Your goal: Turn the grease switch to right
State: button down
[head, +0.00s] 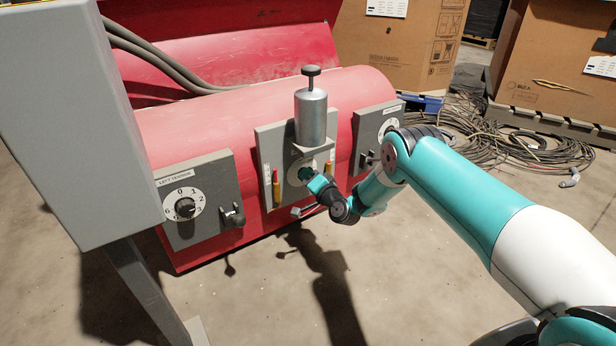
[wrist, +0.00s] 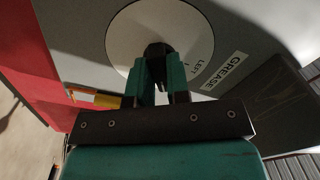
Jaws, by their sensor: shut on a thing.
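The grease switch is a black knob (wrist: 157,52) on a round white dial (wrist: 200,32), with a "GREASE" label (wrist: 222,73) beside it in the wrist view. In the head view the dial (head: 293,175) sits on the grey middle panel, below a silver grease canister (head: 311,118). My gripper (wrist: 160,72) has its two teal fingers shut on the black knob. In the head view my gripper (head: 307,176) reaches the dial from the lower right and hides most of it. Which way the knob points cannot be told clearly.
A left tensor dial (head: 185,208) with a small lever (head: 232,215) is on the left panel, and another dial (head: 387,129) is on the right panel. A yellow and red part (head: 276,188) is close left of my gripper. A grey cabinet (head: 75,110) stands at the left.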

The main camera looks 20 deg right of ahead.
jog(key=m, duration=0.5)
jog(key=shift+f+m, duration=0.1)
jog(key=shift+m, duration=0.3)
dwell(0.4)
jog(key=c, duration=1.1)
grip_release()
jog(key=p+v, duration=1.7)
jog(key=p, duration=0.2)
jog(key=shift+s+p, duration=0.25)
jog(key=shift+p, duration=0.05)
